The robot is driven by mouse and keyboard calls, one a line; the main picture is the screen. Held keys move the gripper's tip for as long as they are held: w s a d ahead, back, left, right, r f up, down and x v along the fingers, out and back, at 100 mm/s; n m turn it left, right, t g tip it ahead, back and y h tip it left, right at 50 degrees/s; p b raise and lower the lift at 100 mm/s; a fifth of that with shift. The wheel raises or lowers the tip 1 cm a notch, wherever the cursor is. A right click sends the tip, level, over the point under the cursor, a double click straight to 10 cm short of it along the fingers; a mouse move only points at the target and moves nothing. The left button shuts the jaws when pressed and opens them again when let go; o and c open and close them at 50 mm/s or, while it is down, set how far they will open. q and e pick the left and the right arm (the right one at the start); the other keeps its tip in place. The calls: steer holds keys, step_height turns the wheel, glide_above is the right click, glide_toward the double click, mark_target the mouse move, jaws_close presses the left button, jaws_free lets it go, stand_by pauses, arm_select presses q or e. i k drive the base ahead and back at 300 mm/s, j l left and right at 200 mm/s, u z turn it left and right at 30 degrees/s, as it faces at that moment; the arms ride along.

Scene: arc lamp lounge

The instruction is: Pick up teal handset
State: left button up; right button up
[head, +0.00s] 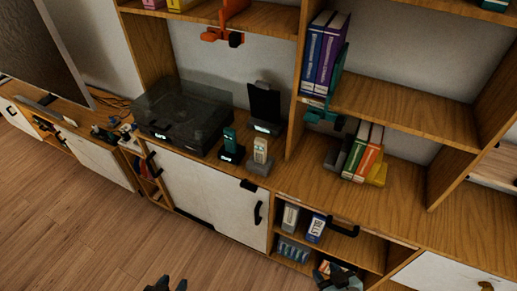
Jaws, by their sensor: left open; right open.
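The teal handset (229,138) stands upright in a dark charging base (231,154) on the wooden cabinet top. A cream handset (261,150) stands in a grey base (258,166) just right of it. My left gripper (165,284) shows only its dark fingertips at the bottom edge. It is open, apart from the handset and well below it in the picture. My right gripper (325,271) is open at the bottom, in front of the lower shelf. It is also apart from the handset, and much of it is cut off.
A dark turntable with a smoky cover (183,112) stands left of the handsets. A black upright device (264,105) stands behind them. A shelf divider rises to the right, with books (361,152) beyond. Cabinet doors (213,192) lie below; the wooden floor in front is clear.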

mark_target(229, 134)
steer(key=i+j+z, duration=0.1)
steer(key=j, duration=0.25)
steer(key=i+j, duration=0.2)
steer(key=j, duration=0.15)
steer(key=i+j+z, duration=0.15)
steer(key=j, duration=0.2)
steer(key=i+j, duration=0.1)
steer(key=j, duration=0.25)
steer(key=i+z, duration=0.05)
